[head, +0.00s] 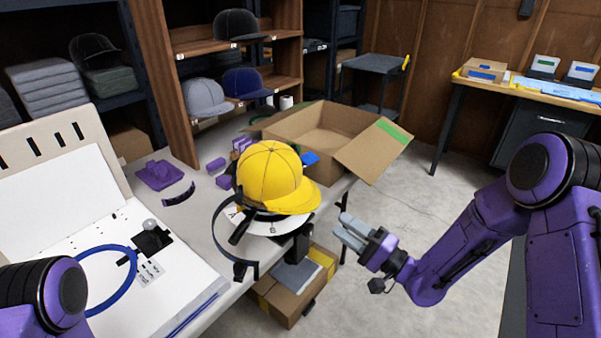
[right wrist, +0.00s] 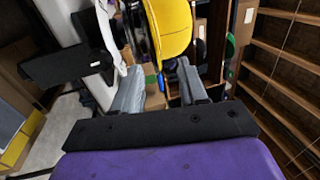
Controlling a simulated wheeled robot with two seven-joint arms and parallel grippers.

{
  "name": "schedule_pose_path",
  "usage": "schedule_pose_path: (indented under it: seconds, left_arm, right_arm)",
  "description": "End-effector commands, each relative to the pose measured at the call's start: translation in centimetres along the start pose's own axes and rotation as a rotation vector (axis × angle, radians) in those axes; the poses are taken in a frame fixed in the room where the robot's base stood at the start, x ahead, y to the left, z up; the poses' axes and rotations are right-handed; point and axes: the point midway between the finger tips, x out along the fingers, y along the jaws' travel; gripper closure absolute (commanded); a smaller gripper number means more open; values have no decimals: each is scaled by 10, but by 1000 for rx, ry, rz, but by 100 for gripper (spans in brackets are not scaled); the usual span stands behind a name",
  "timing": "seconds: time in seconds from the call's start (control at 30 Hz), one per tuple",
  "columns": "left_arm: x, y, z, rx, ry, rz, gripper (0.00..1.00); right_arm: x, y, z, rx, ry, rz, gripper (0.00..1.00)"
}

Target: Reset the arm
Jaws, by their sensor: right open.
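My right gripper (head: 354,233) is open and empty at the right edge of the table. It points left toward the yellow cap, with a gap between them in the head view. In the right wrist view its two fingers (right wrist: 160,88) are apart, with the yellow cap (right wrist: 170,28) beyond them. The yellow cap (head: 270,175) sits on a round stand with a dark curved band around it. My right arm (head: 455,250) reaches in from the right, bent. Of my left arm, only a purple and black link (head: 62,295) shows at the lower left; its gripper is out of view.
An open cardboard box (head: 320,140) stands behind the cap on the table (head: 205,205). A white machine with a blue hoop (head: 105,280) is at the left. Clear floor (head: 440,180) lies to the right.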

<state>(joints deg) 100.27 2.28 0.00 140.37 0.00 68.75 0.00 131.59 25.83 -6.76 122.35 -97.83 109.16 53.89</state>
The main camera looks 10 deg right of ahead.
Motion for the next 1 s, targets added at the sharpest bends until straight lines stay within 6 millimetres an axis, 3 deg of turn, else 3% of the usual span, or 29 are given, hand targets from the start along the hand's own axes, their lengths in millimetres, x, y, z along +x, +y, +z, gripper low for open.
schedule_pose_path:
  seconds: [0.1, 0.17, 0.27, 0.37, 0.47, 0.5, 0.6, 0.7, 0.83, 1.0]
  left_arm:
    - [0, 0, 0, 0, 0, 0, 57]
    - [0, 0, 0, 0, 0, 0, 57]
    - [-3, 0, -1, 0, 0, 0, 57]
    - [-15, -2, -6, 0, 0, 0, 57]
    - [-29, -3, -12, 0, 0, 0, 57]
    - [-35, -3, -14, 0, 0, 0, 57]
    - [-47, -4, -20, 0, 0, 0, 57]
    - [-57, -5, -24, 0, 0, 0, 57]
    - [-66, -6, -27, 0, 0, 0, 57]
    - [-64, -6, -26, 0, 0, 0, 57]
  right_arm:
    - [0, 3, 0, -80, -2, 16, 58]
    - [-2, 13, -11, -209, 67, 77, 58]
    - [-16, 44, -28, -414, 218, 289, 58]
    - [-57, 92, -25, -559, 294, 635, 58]
    - [-126, 136, 0, -635, 273, 1030, 58]
    - [-158, 148, 15, -645, 244, 1183, 58]
    - [-230, 161, 54, -638, 158, 1490, 58]
    - [-284, 158, 88, -601, 98, 1680, 58]
    - [-314, 156, 118, -589, 6, 1758, 58]
    - [-320, 159, 122, -582, -4, 1768, 58]
